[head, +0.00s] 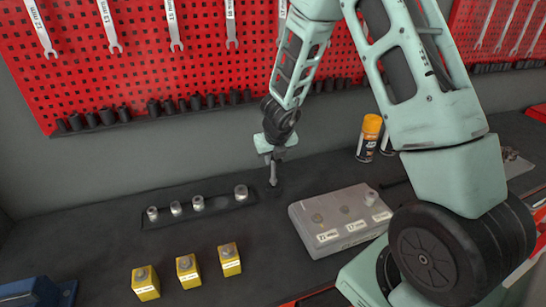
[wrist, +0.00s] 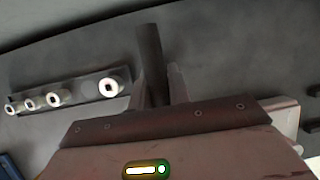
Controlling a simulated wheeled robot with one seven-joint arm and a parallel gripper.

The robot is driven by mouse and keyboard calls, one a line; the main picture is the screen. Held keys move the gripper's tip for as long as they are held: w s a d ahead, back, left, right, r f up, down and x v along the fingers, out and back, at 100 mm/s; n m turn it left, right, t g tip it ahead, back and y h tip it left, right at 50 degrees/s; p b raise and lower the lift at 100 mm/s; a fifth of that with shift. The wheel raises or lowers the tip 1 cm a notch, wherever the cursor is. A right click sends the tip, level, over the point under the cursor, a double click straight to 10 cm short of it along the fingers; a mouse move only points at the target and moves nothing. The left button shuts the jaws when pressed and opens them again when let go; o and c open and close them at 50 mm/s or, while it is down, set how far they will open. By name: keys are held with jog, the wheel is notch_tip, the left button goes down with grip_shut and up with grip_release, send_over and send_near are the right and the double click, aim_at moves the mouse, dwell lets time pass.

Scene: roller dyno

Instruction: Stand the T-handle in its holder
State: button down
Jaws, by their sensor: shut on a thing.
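My gripper (head: 272,154) points down over the dark bench, just beyond the right end of the socket rail. It is shut on the T-handle, whose grey shaft (head: 273,173) hangs about upright below the jaws in the head view. In the wrist view the dark shaft (wrist: 151,58) stands out between the fingers (wrist: 158,88). The T-handle's crossbar is hidden by the gripper. The shaft's lower end is close to a small dark patch on the bench; I cannot tell whether it touches it. I cannot clearly make out the T-handle's holder.
A dark rail (head: 222,206) with several silver sockets lies left of the gripper. Yellow blocks (head: 187,270) stand in front. A grey labelled block (head: 338,237) is at the right, with spray cans (head: 368,138) behind. A red pegboard (head: 150,80) backs the bench.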

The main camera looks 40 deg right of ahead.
jog(key=shift+f+b, duration=0.8)
jog(key=shift+b, duration=0.05)
grip_release()
jog(key=shift+r, duration=0.15)
dwell(0.6)
jog(key=shift+p+v, duration=2.15)
jog(key=shift+v, duration=1.25)
